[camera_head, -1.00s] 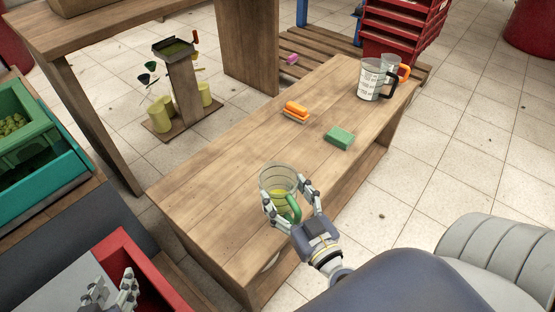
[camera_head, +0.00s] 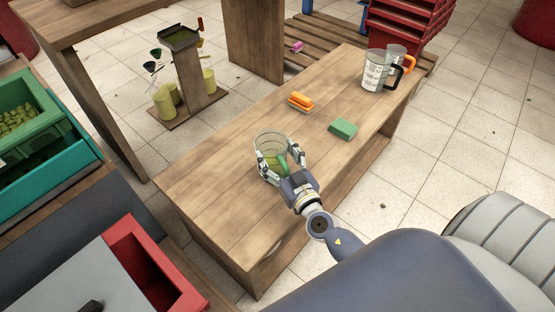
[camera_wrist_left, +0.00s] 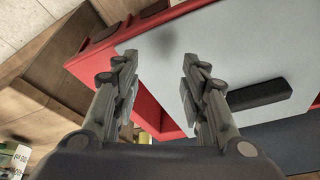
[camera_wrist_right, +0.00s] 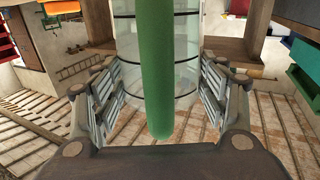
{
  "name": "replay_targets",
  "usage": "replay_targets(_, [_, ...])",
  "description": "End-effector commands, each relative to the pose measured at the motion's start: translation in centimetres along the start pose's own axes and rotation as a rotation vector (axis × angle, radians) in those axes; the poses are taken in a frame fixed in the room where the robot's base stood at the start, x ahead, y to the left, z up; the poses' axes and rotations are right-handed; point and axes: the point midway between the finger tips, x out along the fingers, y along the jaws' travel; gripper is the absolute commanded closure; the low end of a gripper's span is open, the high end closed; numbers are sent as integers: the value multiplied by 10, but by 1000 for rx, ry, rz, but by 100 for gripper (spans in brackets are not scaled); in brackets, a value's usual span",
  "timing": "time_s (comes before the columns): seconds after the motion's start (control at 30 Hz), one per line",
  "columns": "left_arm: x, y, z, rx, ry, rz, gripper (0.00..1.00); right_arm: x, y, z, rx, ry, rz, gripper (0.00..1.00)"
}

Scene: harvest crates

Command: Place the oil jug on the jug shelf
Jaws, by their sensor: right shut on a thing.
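The oil jug is a clear jug (camera_head: 268,145) with a green handle and some yellow-green liquid low inside. My right gripper (camera_head: 276,172) is shut around its handle side. In the right wrist view the green handle (camera_wrist_right: 157,70) stands upright between the fingers (camera_wrist_right: 158,98), with the clear wall behind it. The jug is over the near part of a long wooden bench (camera_head: 222,200); I cannot tell whether its base touches the top. My left gripper (camera_wrist_left: 158,75) is open and empty above a grey panel (camera_wrist_left: 225,55); it is outside the head view. No jug shelf is clearly identifiable.
Two measuring jugs, one black-handled (camera_head: 376,72) and one orange-handled (camera_head: 397,58), stand at the bench's far end. An orange block (camera_head: 299,100) and a green sponge (camera_head: 343,128) lie between. Red crates (camera_head: 398,25) are behind. A red crate (camera_head: 150,262) is at lower left.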

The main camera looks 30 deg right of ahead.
Motion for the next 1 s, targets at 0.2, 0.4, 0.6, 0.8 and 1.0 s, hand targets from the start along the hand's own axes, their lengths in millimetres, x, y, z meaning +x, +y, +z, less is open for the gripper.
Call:
replay_targets(0.2, [4, 4, -38, 5, 159, 8, 60, 0, 0, 14, -1, 3, 1, 63])
replay_targets(0.4, [3, 5, -44, 6, 182, 9, 60, 0, 0, 14, -1, 3, 1, 63])
replay_targets(0.6, [4, 5, -46, 6, 190, 10, 60, 0, 0, 15, -1, 3, 1, 63])
replay_targets(0.8, [3, 6, -52, 7, 217, 10, 60, 0, 0, 15, -1, 3, 1, 63])
replay_targets(1.0, [3, 6, -59, 8, 245, 11, 60, 0, 0, 17, 0, 1, 1, 31])
